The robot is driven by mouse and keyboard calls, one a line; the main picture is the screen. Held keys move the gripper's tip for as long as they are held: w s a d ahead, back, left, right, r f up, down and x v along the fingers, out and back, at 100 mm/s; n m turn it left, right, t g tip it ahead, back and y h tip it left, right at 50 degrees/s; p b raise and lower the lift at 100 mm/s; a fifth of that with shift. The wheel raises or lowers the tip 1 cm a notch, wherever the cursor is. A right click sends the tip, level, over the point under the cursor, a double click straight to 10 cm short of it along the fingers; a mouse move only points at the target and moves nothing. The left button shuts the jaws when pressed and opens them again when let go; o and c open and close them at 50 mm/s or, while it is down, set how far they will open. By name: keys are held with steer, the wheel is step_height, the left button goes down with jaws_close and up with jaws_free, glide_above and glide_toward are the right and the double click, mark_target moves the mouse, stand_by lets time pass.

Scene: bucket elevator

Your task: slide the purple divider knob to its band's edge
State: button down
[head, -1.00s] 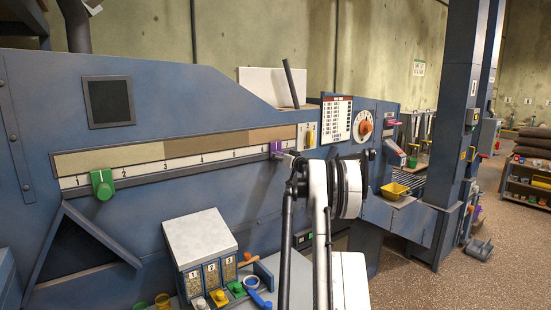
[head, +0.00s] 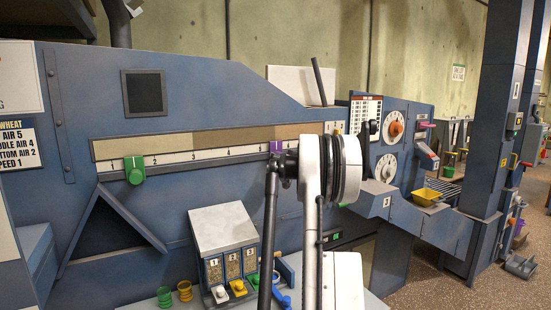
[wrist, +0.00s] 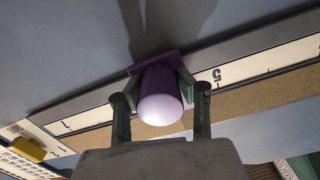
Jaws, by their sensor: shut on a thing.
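The purple divider knob (head: 276,147) sits on the white numbered scale (head: 220,152) under a strip of coloured bands (head: 232,138), right of the mark 5. In the wrist view the purple knob (wrist: 160,95) is between the two fingers of my gripper (wrist: 158,84), which is shut on it. The 5 on the scale (wrist: 235,72) shows just right of the knob there, in a turned view. The brown band (wrist: 250,103) runs behind the fingers. In the head view my arm hides most of the gripper and the scale's right end.
A green knob (head: 134,170) sits on the same scale far left. Below stands a white-topped box (head: 222,228) with numbered windows and several coloured knobs. The scale between the two knobs is clear.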

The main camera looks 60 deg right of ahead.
steer(key=c, duration=1.2)
jaws_free()
steer(key=v, duration=1.2)
